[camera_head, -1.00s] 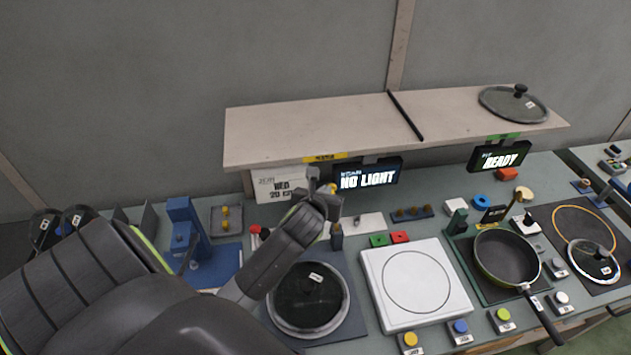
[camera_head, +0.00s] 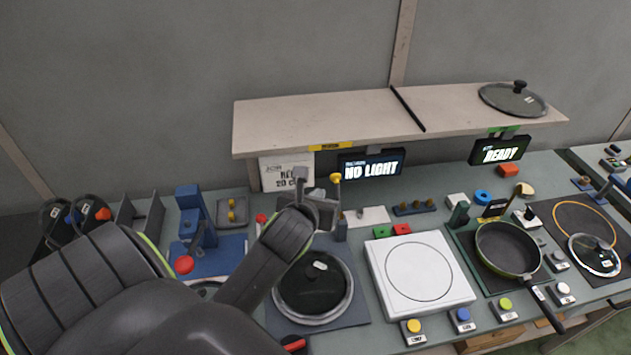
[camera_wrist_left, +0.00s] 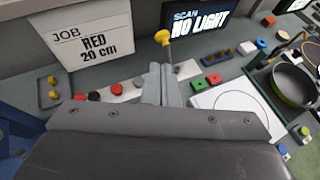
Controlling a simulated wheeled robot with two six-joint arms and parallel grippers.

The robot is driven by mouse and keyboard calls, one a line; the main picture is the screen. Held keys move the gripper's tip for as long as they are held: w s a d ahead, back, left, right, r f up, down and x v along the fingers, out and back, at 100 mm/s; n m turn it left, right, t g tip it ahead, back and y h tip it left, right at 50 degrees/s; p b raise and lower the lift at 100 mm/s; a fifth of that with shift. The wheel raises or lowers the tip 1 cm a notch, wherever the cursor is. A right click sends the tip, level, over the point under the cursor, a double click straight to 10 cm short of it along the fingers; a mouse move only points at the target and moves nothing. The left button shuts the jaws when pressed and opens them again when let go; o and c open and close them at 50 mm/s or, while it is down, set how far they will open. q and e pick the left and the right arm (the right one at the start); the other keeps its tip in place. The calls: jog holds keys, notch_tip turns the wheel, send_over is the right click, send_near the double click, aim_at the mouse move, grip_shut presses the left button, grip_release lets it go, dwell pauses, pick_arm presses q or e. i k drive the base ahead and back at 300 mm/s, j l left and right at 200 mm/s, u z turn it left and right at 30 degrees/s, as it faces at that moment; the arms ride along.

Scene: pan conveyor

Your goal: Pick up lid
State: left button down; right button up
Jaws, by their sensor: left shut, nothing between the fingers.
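A dark glass lid with a pale rim and black knob (camera_head: 325,292) lies on a dark mat at the front centre, beside my left forearm. A second glass lid (camera_head: 505,103) lies on the right end of the shelf. A third, smaller lid (camera_head: 588,262) with a pale rim lies on the dark mat at the far right. My left gripper (camera_wrist_left: 160,75) is shut and empty; its pale fingers meet in the left wrist view. In the head view it is above and behind the front-centre lid, apart from it. My right gripper is not in view.
The raised shelf (camera_head: 290,125) overhangs the back. A white plate unit (camera_head: 445,295) and a dark frying pan (camera_head: 505,250) stand to the right. A blue fixture (camera_head: 188,215) stands left. A yellow-tipped stalk (camera_wrist_left: 162,37) shows just beyond my left fingertips. Buttons line the front edge.

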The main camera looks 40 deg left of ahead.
aim_at(317, 285)
jog(key=k+l, duration=0.8)
jog(key=l, duration=0.1)
